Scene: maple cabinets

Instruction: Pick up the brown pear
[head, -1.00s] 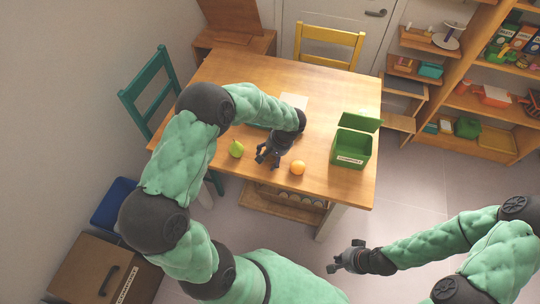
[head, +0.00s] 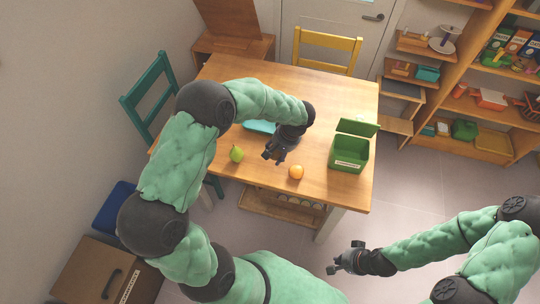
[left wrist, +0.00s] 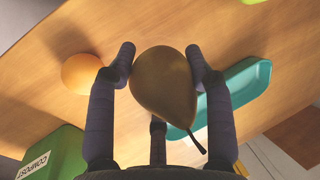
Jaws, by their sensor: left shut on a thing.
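The brown pear (left wrist: 163,88) is between the fingers of my left gripper (left wrist: 163,68) in the left wrist view, its stem end toward the palm. The fingers touch its sides. The wood table lies beyond it. In the head view my left gripper (head: 272,154) is over the front middle of the table, shut on the pear, which the gripper and arm hide there. My right gripper (head: 343,266) is off to the right, away from the table, with its fingers apart and empty.
On the table (head: 225,184) are a green pear (head: 237,155), an orange (head: 296,172), a turquoise tray (head: 259,126) and an open green compost bin (head: 348,155). A teal chair (head: 148,92) stands left and a yellow chair (head: 328,42) behind. Shelves stand on the right.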

